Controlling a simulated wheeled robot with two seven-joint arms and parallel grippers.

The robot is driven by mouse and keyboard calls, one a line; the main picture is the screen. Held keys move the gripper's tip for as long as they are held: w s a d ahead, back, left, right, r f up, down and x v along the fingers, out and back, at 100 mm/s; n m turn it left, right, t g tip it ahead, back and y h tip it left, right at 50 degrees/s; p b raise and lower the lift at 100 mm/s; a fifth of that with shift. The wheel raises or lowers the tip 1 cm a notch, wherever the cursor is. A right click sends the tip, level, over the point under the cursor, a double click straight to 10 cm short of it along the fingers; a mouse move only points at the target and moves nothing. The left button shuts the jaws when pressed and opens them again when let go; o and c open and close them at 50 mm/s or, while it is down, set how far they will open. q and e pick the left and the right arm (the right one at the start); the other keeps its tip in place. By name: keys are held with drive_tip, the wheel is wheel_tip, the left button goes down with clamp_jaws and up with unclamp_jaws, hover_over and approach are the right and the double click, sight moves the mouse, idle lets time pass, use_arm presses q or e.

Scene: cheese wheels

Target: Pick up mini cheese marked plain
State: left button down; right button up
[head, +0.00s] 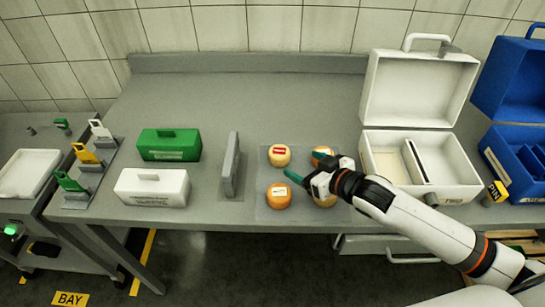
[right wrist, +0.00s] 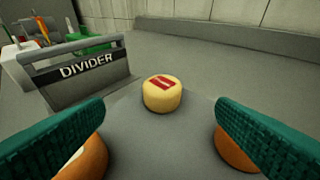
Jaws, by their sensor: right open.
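Several small round cheeses sit on a grey mat (head: 262,212). A pale yellow one with a red label (head: 279,155) is at the back left; in the right wrist view it (right wrist: 162,97) lies ahead, between and beyond the fingertips. An orange one with a pale label (head: 278,197) is at the front left. Another orange one (head: 323,152) at the back right and one at the front right (head: 326,202) are partly hidden by my gripper. I cannot read the word plain on any label. My right gripper (head: 306,166) is open and empty over the mat.
A grey upright divider (head: 230,165) stands left of the mat; it also shows in the right wrist view (right wrist: 80,75). Green (head: 169,144) and white (head: 152,187) handled blocks are farther left. An open white case (head: 450,185) and a blue case (head: 515,165) stand right. The back of the table is clear.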

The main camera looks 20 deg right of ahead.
sight(284, 157)
drive_tip(key=x, duration=0.8)
drive_tip(key=shift+f+p, duration=0.3)
drive_tip(key=shift+f, duration=0.05)
drive_tip(key=p+x, duration=0.1)
drive_tip(key=x, duration=0.3)
drive_tip(key=shift+w, duration=0.45)
drive_tip(key=shift+w+a+f, duration=0.1)
drive_tip(key=shift+w+f, duration=0.15)
drive_tip(key=shift+w, duration=0.1)
use_arm(q)
drive_tip(key=shift+w+r, duration=0.3)
drive_tip(key=shift+r, duration=0.05)
use_arm(e)
drive_tip(key=shift+s, duration=0.1)
